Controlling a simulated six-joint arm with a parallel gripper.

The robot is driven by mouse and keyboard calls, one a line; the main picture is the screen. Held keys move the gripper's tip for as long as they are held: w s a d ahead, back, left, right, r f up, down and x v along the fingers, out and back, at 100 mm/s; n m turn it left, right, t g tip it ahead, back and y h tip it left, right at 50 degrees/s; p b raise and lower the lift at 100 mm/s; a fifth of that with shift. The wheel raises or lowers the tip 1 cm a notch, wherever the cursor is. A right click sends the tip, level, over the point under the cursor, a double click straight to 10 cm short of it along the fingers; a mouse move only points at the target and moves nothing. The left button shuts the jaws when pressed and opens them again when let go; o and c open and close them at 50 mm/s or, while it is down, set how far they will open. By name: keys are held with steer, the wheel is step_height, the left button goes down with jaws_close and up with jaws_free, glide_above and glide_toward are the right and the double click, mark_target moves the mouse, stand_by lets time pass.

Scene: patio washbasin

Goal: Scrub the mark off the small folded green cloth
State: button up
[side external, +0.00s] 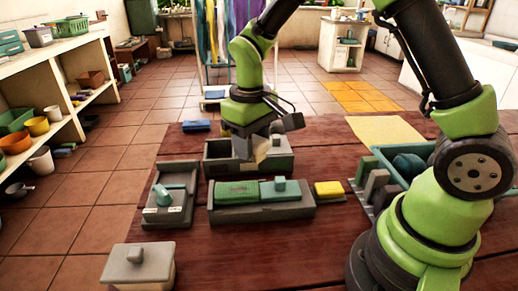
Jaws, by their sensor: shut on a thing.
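My gripper (262,140) is over the grey two-part basin (222,171) at the middle of the table. It is shut on a small beige piece (262,150), whose lower end reaches down at the basin; I cannot tell whether it touches anything there. A flat green piece (237,190), which looks like the small folded green cloth, lies on the left part of a grey tray (262,212) in front of the basin. No mark on it can be made out. A teal block with a knob (280,188) sits beside it on the right of that tray.
A yellow sponge (328,188) lies right of the tray. A grey holder (168,214) with a teal item is left, a lidded box (138,265) at the front left. A blue crate (372,160) stands right. A blue block (196,126) lies behind. Bare table lies in front of the tray.

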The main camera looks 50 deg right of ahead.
mark_target(236, 189)
steer(key=w+a+f, duration=0.2)
steer(key=shift+w+f, duration=0.3)
steer(key=shift+f, duration=2.5)
steer(key=shift+f, duration=0.55)
steer(key=shift+w+a, duration=0.1)
